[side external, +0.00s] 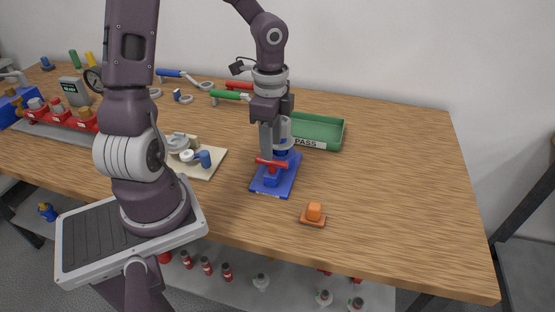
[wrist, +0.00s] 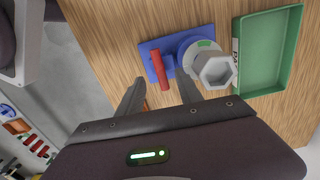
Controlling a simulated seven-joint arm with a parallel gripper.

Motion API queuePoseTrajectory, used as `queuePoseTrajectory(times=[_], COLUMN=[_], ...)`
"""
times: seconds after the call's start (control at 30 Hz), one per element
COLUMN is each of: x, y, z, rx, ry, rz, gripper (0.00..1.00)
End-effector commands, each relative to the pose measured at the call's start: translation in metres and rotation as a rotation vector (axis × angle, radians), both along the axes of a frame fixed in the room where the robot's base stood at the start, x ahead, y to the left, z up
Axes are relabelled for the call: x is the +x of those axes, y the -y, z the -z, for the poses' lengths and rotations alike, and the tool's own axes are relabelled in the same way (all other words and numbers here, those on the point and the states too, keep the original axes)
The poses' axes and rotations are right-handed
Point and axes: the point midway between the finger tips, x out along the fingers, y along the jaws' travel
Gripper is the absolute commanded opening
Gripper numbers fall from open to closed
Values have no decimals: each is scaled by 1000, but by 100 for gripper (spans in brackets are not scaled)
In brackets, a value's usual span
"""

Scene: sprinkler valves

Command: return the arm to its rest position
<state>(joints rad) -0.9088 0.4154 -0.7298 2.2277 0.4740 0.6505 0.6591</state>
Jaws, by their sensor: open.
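My gripper (side external: 268,154) points down over the wooden table, just above a blue fixture (side external: 284,184) with a red lever (side external: 272,163). In the wrist view the two fingers (wrist: 160,90) are apart with nothing held between them. That view shows the blue fixture (wrist: 154,62), the red lever (wrist: 162,69) and a grey part with a hexagonal top (wrist: 217,69) at its right end. The fingertips lie close to the fixture's near side; I cannot tell whether they touch it. In the side view the gripper partly hides the grey part.
A green tray (side external: 333,134) marked PASS stands behind the fixture. An orange button block (side external: 313,216) sits near the front edge. A cream board (side external: 207,172) with grey and blue parts lies left. Red valves (side external: 62,116) stand far left. The table's right side is clear.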

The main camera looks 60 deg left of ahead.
Motion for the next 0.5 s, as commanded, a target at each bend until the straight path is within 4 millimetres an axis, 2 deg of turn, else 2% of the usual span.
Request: queuePoseTrajectory(times=[0.07, 0.13, 0.27, 0.4, 0.5], x=[-4, -13, -40, -79, -102], y=[3, 8, 31, 66, 85], z=[-10, -30, -82, -127, -145], rx=[47, 121, 207, 89, -63], ry=[4, 28, 170, 365, 440], rz=[-31, -109, -348, -604, -725], gripper=[42, 42, 42, 42, 42])
